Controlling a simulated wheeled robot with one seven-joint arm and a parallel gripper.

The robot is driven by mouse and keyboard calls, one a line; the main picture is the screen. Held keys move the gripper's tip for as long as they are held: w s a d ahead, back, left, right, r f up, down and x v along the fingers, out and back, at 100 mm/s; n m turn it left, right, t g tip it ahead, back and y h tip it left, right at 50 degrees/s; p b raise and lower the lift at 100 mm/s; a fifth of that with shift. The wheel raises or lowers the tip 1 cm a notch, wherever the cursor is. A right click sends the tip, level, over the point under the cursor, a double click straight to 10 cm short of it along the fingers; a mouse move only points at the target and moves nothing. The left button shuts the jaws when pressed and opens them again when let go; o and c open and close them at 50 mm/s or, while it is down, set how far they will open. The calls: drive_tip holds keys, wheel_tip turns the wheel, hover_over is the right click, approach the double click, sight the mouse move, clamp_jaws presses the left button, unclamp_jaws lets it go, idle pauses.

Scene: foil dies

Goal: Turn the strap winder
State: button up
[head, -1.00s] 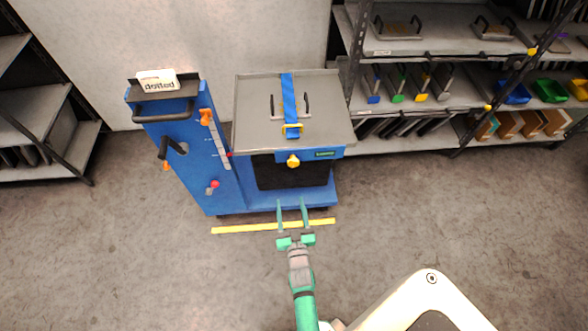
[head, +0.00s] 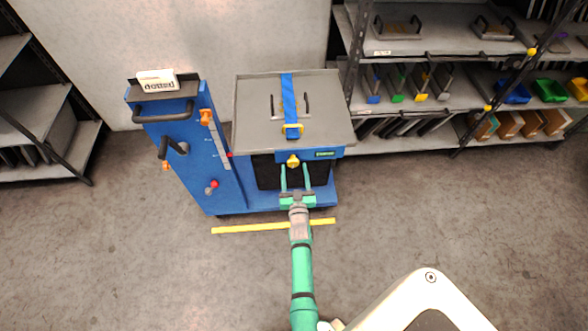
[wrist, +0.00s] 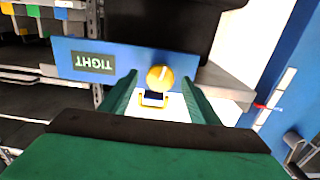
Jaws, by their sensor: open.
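The strap winder is a yellow knob (head: 293,161) on the blue front panel of the cart, below the blue strap (head: 288,100) and its yellow hook (head: 293,129). In the wrist view the knob (wrist: 160,77) shows a white line on its face. It lies ahead, between the fingertips as pictured. A panel sign (wrist: 93,62) reads "TIGHT", upside down in that view. My gripper (head: 295,172), green, is open and empty just in front of and below the knob. I cannot tell whether the fingers touch it.
The blue cart's side column (head: 195,160) stands to the left with a black crank (head: 172,147) and a red knob. A yellow floor strip (head: 272,227) lies in front. Shelves with bins (head: 550,91) stand at right.

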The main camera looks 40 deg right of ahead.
drive_tip(key=shift+w+d, duration=0.3)
drive_tip(key=shift+w, duration=0.25)
drive_tip(key=shift+s, duration=0.1)
drive_tip(key=shift+c, duration=0.7)
drive_tip(key=c, duration=0.9)
